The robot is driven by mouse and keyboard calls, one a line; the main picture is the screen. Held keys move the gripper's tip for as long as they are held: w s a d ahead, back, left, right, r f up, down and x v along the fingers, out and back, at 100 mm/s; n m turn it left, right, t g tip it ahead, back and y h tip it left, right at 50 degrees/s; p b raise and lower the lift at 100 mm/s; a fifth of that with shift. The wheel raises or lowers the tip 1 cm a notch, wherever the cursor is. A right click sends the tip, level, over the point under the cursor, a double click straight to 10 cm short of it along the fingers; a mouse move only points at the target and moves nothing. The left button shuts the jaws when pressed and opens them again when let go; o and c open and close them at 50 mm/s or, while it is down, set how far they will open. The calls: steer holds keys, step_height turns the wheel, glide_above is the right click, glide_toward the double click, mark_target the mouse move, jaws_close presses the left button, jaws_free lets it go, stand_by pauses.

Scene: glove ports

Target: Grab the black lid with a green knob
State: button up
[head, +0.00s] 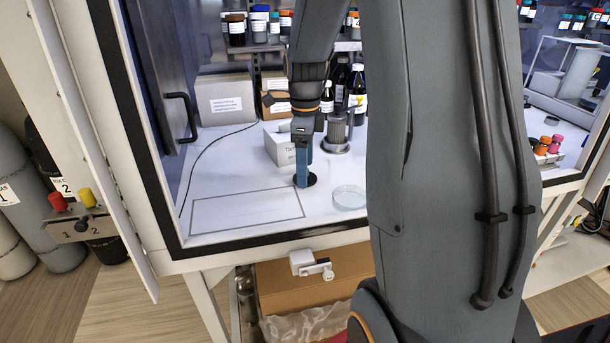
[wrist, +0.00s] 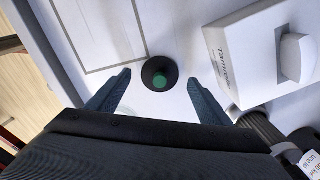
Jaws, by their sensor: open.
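The black lid (wrist: 150,78) with a green knob (wrist: 160,82) lies on the white floor of the cabinet, knob towards the wrist camera. In the head view the black lid (head: 312,179) shows only in part, with its knob hidden behind my gripper (head: 302,182). In the wrist view the two blue fingers of my gripper (wrist: 158,92) are spread apart, one to each side of the lid, with nothing held. The lid appears just ahead of the fingertips. I cannot tell the exact height of the fingers above it.
A white box (wrist: 258,50) lettered on its side stands close right of the lid. A grey ribbed cylinder (head: 337,132) stands behind, and a clear glass dish (head: 349,197) lies to the right. A marked rectangle (head: 247,212) on the floor to the left is empty.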

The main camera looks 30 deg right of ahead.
steer(key=shift+a+f, duration=0.1)
steer(key=shift+f, duration=0.7)
steer(key=shift+c, duration=0.5)
steer(key=c, duration=1)
